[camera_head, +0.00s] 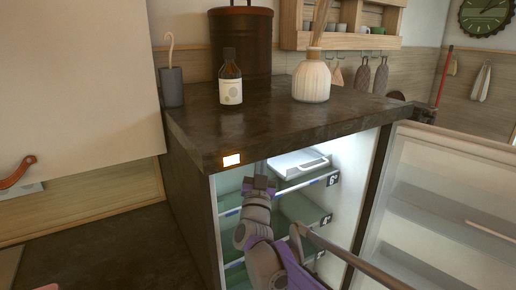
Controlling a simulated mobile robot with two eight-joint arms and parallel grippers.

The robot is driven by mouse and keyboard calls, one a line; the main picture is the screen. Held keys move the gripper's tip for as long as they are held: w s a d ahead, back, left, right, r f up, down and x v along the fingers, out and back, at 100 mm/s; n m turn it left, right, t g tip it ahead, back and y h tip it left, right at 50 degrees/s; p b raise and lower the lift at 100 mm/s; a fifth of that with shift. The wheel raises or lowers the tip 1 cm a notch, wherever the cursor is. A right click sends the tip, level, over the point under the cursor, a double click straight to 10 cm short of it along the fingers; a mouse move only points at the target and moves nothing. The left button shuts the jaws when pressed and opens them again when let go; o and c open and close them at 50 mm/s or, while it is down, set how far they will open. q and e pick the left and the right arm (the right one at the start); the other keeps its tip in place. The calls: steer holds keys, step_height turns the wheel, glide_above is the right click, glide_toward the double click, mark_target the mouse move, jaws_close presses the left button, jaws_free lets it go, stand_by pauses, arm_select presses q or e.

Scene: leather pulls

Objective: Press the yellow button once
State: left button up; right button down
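The yellow button (231,160) is a small glowing pale-yellow rectangle on the front edge of the dark counter (290,122), near its left front corner. My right gripper (260,184), grey and purple, reaches up from the bottom of the head view. It is just below and to the right of the button, in front of the open fridge, and appears apart from the button. Its fingers are small and dark, so I cannot tell whether they are open or shut.
The lit fridge (345,165) under the counter stands open, its door (450,175) swung to the right. A brown bottle (230,80), a white vase (311,80) and a dark cup (172,87) stand on the counter. The floor at left is clear.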

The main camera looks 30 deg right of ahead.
steer(key=shift+w, duration=0.45)
stand_by(0.3)
steer(key=shift+s, duration=0.9)
steer(key=shift+s, duration=0.1)
steer(key=shift+s+d+p, duration=0.15)
steer(key=shift+s+p, duration=0.1)
steer(key=shift+s, duration=0.95)
steer(key=shift+s+d+p, duration=0.1)
steer(key=shift+s+p, duration=0.15)
steer(key=shift+s, duration=0.95)
